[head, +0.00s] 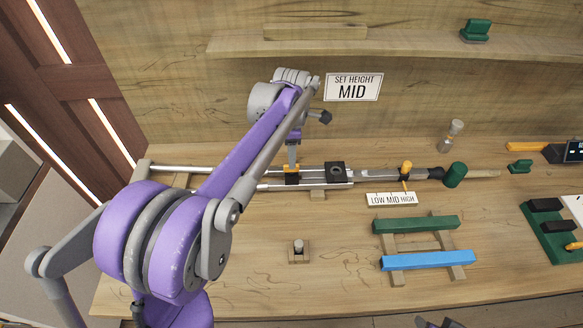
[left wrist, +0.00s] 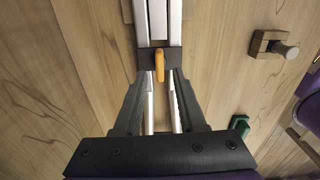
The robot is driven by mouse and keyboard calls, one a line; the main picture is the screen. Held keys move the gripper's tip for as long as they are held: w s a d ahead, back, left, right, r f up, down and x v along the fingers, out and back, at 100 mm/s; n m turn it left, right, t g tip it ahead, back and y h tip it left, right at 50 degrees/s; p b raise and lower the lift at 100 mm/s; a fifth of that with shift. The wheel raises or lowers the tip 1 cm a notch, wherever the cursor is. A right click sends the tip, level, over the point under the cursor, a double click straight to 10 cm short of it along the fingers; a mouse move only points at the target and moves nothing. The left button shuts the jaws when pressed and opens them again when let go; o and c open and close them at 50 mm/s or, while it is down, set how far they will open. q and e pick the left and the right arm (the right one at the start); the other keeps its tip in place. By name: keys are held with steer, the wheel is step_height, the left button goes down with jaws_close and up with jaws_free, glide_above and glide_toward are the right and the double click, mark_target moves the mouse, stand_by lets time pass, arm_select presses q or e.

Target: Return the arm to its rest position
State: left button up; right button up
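My left arm reaches from the lower left over the workbench to a metal rail mechanism (head: 225,170). My left gripper (head: 293,158) is at a dark slider block with an orange tab (head: 291,168). In the left wrist view the two dark fingers (left wrist: 162,82) stand apart, with the orange tab (left wrist: 160,66) ahead between their tips; no clear contact shows. A dark piece (head: 437,322) at the bottom edge of the head view may be my right gripper; its fingers cannot be made out.
A yellow-topped pointer (head: 406,168) stands above a "LOW MID HIGH" label (head: 391,198). A "SET HEIGHT MID" sign (head: 352,87) hangs on the wall. A rack with green (head: 415,224) and blue bars (head: 428,260) and a small wooden peg block (head: 298,250) stand on the bench.

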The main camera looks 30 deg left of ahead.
arm_select(q)
steer(key=s+d+m+t+p, duration=0.1)
steer(key=s+d+m, duration=0.4)
steer(key=s+m, duration=0.5)
steer(key=s+d+f+m+t+p, duration=0.1)
steer(key=s+d+m+t, duration=0.3)
steer(key=s+m, duration=0.7)
steer(key=d+m+p, duration=0.1)
steer(key=m, duration=0.2)
steer(key=shift+d+f+m, duration=0.2)
steer(key=shift+f+m, duration=0.1)
steer(key=shift+m, duration=0.1)
